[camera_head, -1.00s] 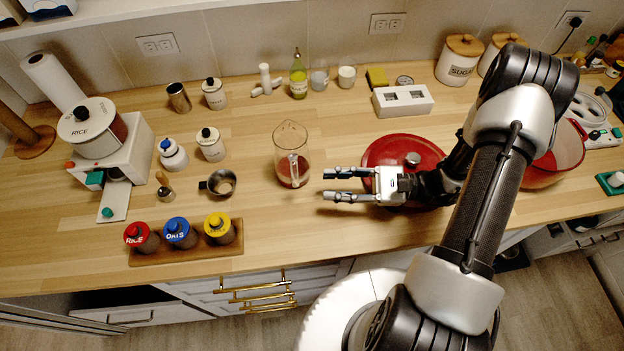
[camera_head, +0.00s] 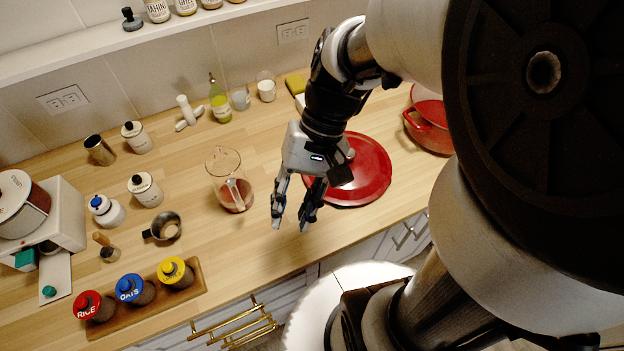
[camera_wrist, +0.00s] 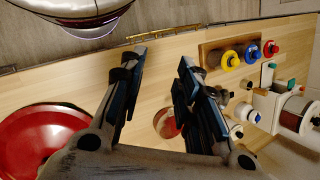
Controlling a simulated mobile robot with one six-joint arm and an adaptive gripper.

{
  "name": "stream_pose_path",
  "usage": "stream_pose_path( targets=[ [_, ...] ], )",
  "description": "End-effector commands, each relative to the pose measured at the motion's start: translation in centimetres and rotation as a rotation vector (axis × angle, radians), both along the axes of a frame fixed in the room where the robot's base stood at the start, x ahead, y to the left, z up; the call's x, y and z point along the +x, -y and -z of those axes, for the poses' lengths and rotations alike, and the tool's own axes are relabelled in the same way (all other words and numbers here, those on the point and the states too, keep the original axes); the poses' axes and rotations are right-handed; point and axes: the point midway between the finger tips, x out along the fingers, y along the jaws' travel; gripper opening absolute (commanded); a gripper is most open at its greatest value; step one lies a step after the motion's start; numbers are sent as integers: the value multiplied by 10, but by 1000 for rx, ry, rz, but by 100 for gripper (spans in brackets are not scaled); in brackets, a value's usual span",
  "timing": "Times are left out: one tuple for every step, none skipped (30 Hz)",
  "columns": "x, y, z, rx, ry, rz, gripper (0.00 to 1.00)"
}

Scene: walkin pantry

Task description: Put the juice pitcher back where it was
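The juice pitcher (camera_head: 229,181) is a clear glass jug with red juice low inside. It stands upright on the wooden counter, its handle toward the front right. My gripper (camera_head: 291,226) is open and empty, fingers pointing down toward the counter's front, to the right of the pitcher and apart from it. In the wrist view my gripper (camera_wrist: 156,95) has its two fingers spread. The pitcher (camera_wrist: 166,122) shows there between and beyond the fingers, partly covered by one of them.
A red round lid (camera_head: 372,178) lies behind and right of my gripper, beside a red pot (camera_head: 428,125). A small metal pot (camera_head: 165,227) and a wooden rack (camera_head: 190,285) of capped jars stand left. A green-yellow bottle (camera_head: 220,104) stands behind. The counter front is clear.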

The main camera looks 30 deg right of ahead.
Motion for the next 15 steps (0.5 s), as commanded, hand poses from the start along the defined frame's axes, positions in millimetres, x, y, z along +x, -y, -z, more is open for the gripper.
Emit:
stream_pose_path(
  targets=[
    [-6,1,-10,-67,80,-49,30],
    [-8,3,-15,-107,124,-76,30],
    [-12,6,-21,-157,185,-110,30],
    [-14,8,-26,-195,229,-134,30],
    [-16,10,-31,-231,276,-156,30],
    [-18,13,-37,-274,336,-184,30],
    [-19,15,-41,-305,381,-204,30],
    [-20,17,-46,-333,422,-222,30],
    [-21,19,-51,-366,474,-241,30],
    [-22,21,-55,-388,509,-254,30],
    [-23,22,-58,-408,542,-265,30],
    [-23,24,-63,-430,581,-279,30],
    [-23,25,-65,-444,605,-286,30],
    [-24,26,-67,-455,623,-293,30],
    [-24,26,-70,-467,645,-299,30]
  ],
)
